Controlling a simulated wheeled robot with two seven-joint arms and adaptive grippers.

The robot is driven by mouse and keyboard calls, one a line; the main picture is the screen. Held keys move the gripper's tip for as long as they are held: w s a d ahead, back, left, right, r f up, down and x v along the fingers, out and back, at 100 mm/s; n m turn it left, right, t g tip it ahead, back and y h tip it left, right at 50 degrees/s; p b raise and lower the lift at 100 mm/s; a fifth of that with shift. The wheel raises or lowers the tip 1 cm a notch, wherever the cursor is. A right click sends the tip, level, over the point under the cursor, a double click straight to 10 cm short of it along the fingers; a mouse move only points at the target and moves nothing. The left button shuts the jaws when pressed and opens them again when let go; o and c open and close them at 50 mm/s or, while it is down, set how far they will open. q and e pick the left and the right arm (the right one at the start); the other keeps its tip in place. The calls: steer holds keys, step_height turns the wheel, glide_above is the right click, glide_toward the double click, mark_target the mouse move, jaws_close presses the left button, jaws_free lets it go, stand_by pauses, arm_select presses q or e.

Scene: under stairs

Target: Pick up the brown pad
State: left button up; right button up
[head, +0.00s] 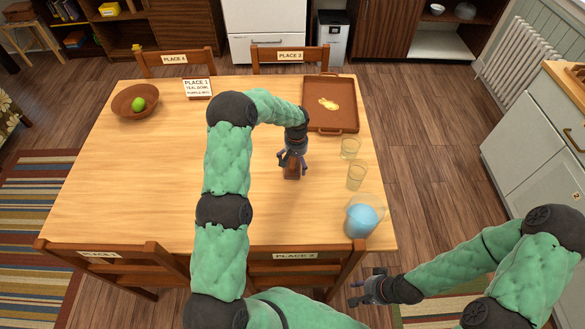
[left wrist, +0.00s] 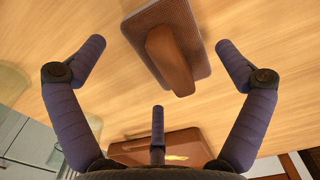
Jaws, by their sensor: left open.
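The brown pad (left wrist: 193,38) lies on the wooden table. In the left wrist view it is a flat rectangular base with a raised brown grip across its top. In the head view the pad (head: 292,172) is small and partly hidden by my left gripper. My left gripper (head: 291,160) is open above it, pointing down. In the left wrist view its purple fingers are spread wide, the pad lying between and beyond the two side fingertips; none visibly touches it. My right gripper (head: 362,289) is open and empty, low in front of the table.
A brown tray (head: 345,121) with a yellow item lies behind and right of the pad. Two glasses (head: 350,149) (head: 357,177) and a jug of blue liquid (head: 362,219) stand along the right edge. A bowl (head: 124,105) with a green fruit and a place card (head: 198,88) are further left.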

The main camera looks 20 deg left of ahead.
arm_select(q)
steer(key=shift+f, duration=1.25)
steer(key=c, duration=0.9)
steer(key=shift+r, duration=0.1)
steer(key=shift+w+r, duration=0.1)
steer(key=shift+r, duration=0.1)
steer(key=r, duration=0.3)
steer(key=shift+a+r, duration=0.15)
steer(key=shift+a, duration=0.15)
steer(key=s+a+r+p, duration=0.2)
steer(key=s+a+r, duration=0.5)
steer(key=a+r, duration=0.2)
steer(key=shift+s+a+p, duration=0.25)
steer(key=shift+a+p, duration=0.15)
steer(key=shift+a, duration=0.8)
